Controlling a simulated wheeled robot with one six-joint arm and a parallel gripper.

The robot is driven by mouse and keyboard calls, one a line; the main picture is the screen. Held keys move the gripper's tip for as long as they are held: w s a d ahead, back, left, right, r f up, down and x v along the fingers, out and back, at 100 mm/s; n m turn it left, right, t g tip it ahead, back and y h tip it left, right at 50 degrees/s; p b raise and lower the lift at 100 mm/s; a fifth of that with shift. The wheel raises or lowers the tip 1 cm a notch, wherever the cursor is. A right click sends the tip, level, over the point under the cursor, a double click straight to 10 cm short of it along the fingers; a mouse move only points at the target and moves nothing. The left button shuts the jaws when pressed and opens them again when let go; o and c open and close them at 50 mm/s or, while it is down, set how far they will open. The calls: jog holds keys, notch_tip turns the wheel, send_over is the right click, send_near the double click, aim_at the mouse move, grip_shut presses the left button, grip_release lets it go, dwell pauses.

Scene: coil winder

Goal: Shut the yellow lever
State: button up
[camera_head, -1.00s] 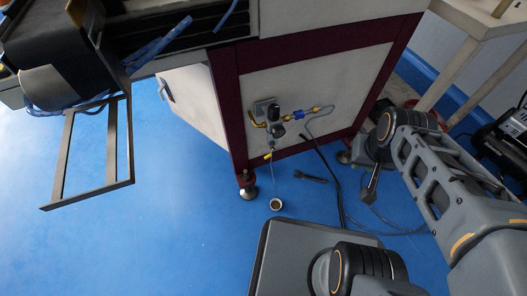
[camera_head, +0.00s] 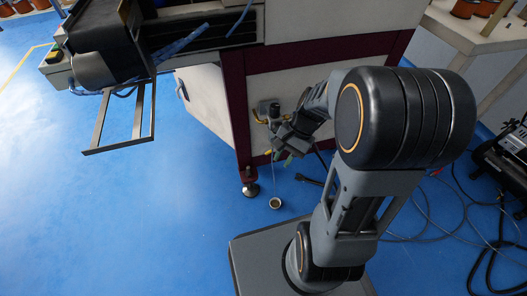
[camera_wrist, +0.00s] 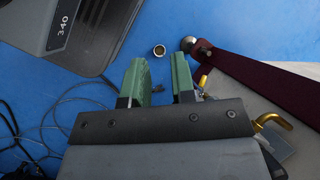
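The yellow lever (camera_head: 268,152) shows as a small yellow tip low on the pipe fitting on the machine's cream side panel. In the wrist view a small yellow piece (camera_wrist: 203,81), apparently this lever, sits just right of the right finger, partly hidden by the gripper. My gripper (camera_wrist: 160,84) has two green fingers held apart with nothing between them. In the head view my gripper (camera_head: 284,158) is beside the fitting, close to the lever; my arm hides much of the fitting. I cannot tell whether they touch.
A small cup (camera_head: 275,203) stands on the blue floor below the fitting; it also shows in the wrist view (camera_wrist: 159,50). The maroon frame leg with its round foot (camera_head: 250,190) is left of it. A brass elbow (camera_wrist: 272,121) is right of my gripper. Cables lie at right.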

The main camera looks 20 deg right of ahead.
jog(key=w+d+f+m+t+y+p, duration=0.1)
jog(key=w+d+f+m+t+y, duration=0.1)
jog(key=f+m+y, duration=0.3)
jog(key=w+d+f+m+t+y+p, duration=0.1)
jog(key=w+d+f+m+y+p, duration=0.15)
jog(key=m, duration=0.55)
jog(key=m+t+y, duration=0.2)
jog(key=m+t, duration=0.8)
jog(key=m, duration=0.2)
send_near(268, 152)
jog(key=x, duration=0.3)
jog(key=b+x, duration=0.1)
jog(key=x, duration=0.2)
jog(key=b+x, duration=0.1)
jog(key=x, duration=0.3)
jog(key=shift+f, duration=0.4)
jog(key=shift+c, duration=0.5)
grip_shut()
